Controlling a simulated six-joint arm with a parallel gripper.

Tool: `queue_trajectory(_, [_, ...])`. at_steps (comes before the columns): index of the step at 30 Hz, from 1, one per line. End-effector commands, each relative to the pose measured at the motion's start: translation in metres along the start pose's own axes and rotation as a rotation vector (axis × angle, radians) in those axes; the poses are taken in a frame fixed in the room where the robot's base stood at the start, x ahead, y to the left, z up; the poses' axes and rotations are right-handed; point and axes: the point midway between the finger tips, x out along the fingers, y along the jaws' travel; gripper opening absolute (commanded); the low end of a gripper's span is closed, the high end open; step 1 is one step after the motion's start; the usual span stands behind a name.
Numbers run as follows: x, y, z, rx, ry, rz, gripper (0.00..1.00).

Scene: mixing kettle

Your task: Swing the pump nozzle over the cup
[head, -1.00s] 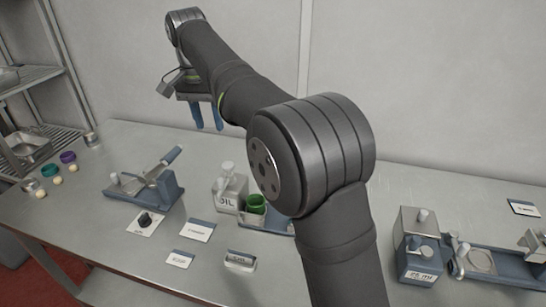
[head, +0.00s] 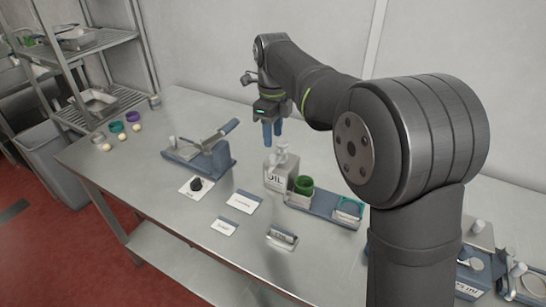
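A pale, boxy bottle marked OIL (head: 277,176) stands on the table near the middle of the head view. Its light pump head with nozzle (head: 281,153) is on top; which way the nozzle points is too small to tell. A green cup (head: 304,184) stands just right of the bottle, at the left end of a blue-grey tray (head: 325,208). My gripper (head: 272,134) points down with two blue fingers, above and slightly left of the pump head in the picture. The fingers look close together, and nothing shows between them. Contact with the pump cannot be made out.
A blue-grey lever device (head: 215,160) and a black knob on a white plate (head: 197,185) are to the left. Label cards (head: 243,201) lie in front. Small coloured rings (head: 117,127) are at the far left. My arm hides part of the table at right.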

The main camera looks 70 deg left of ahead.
Motion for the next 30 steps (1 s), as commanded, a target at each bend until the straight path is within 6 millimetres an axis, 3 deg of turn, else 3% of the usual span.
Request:
queue_trajectory(8, [0.017, 0.001, 0.000, 0.016, 0.001, 0.002, 0.38])
queue_trajectory(24, [0.082, 0.001, -0.001, 0.014, 0.002, 0.003, 0.38])
queue_trajectory(30, [0.084, 0.001, 0.000, 0.014, 0.000, 0.001, 0.38])
